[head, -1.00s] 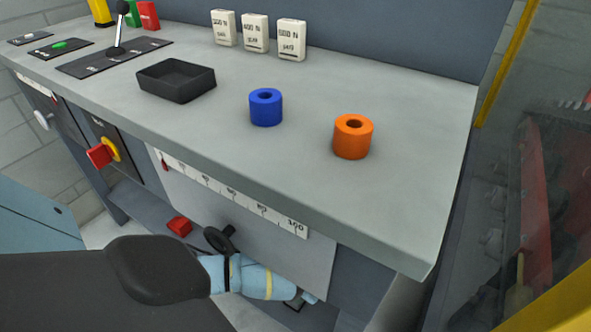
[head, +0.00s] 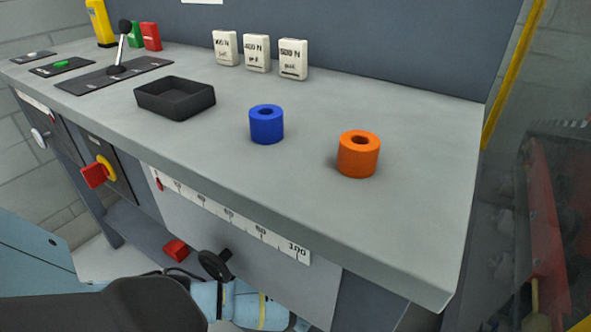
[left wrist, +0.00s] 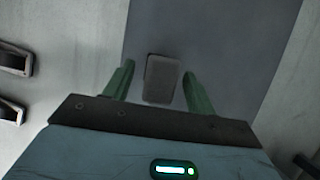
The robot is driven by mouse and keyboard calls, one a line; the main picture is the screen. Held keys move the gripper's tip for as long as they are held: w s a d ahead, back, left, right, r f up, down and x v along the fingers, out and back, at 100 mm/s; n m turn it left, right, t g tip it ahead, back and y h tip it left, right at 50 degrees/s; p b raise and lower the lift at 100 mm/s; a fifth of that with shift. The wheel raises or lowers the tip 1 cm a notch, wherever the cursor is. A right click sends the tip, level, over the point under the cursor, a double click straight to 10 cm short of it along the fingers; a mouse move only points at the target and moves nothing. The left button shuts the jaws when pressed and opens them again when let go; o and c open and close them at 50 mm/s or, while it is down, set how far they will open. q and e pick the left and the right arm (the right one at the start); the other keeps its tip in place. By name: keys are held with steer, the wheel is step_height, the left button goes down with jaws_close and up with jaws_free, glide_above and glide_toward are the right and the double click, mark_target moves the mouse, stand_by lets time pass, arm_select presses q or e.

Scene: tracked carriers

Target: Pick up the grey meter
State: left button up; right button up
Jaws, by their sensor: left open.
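In the left wrist view a small grey block with rounded corners, which may be the grey meter (left wrist: 162,86), lies in front of a dark grey strip. My left gripper (left wrist: 158,68) is open, with one green finger on each side of the block. A gap shows on both sides, and I cannot tell how far ahead of the fingertips the block is. No grey meter can be made out in the head view. There my left arm (head: 240,303) reaches below the bench front, and its fingers are not visible. My right gripper is not in view.
The bench top (head: 420,210) holds a blue cylinder (head: 266,126), an orange cylinder (head: 358,156), a black tray (head: 174,101) and white weight blocks (head: 256,54). A black knob (head: 214,264) sticks out of the bench front near my arm. A red emergency-style handle (head: 95,175) is at left.

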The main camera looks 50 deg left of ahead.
arm_select(q)
steer(key=b+x, duration=0.1)
steer(key=x, duration=0.2)
steer(key=shift+a+f, duration=0.1)
steer(key=shift+f, duration=0.1)
steer(key=c, duration=0.3)
steer(key=shift+r, duration=0.1)
steer(key=c, duration=0.9)
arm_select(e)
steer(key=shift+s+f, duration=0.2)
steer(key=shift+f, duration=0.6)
